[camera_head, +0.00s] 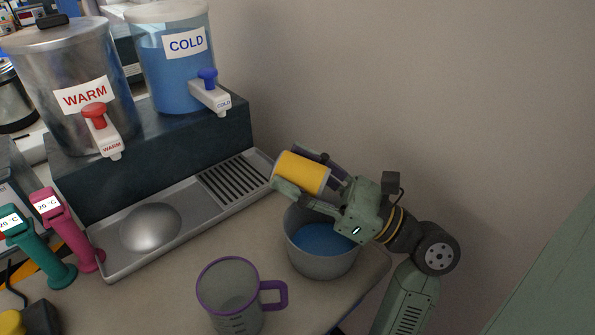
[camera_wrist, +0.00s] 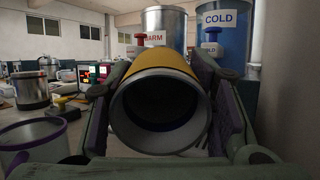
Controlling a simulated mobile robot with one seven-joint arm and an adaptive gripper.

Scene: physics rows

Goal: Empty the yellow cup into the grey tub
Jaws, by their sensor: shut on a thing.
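The yellow cup (camera_head: 303,173) lies on its side in my gripper (camera_head: 297,174), above the back left rim of the grey tub. My gripper's fingers are closed on both sides of the cup. In the wrist view the cup (camera_wrist: 163,72) shows a grey round rim with a dark hollow facing the camera; I cannot see any contents inside it. The grey tub (camera_head: 320,267) stands upright on the counter below my gripper and holds blue liquid (camera_head: 318,238). No stream between cup and tub is visible.
A clear jug with purple rim (camera_head: 230,300) stands left of the tub. A metal drip tray (camera_head: 175,240) lies behind, below the WARM (camera_head: 70,70) and COLD (camera_head: 175,75) dispensers. Pink (camera_head: 70,230) and teal (camera_head: 38,245) thermometers stand at left. A wall rises behind the tub.

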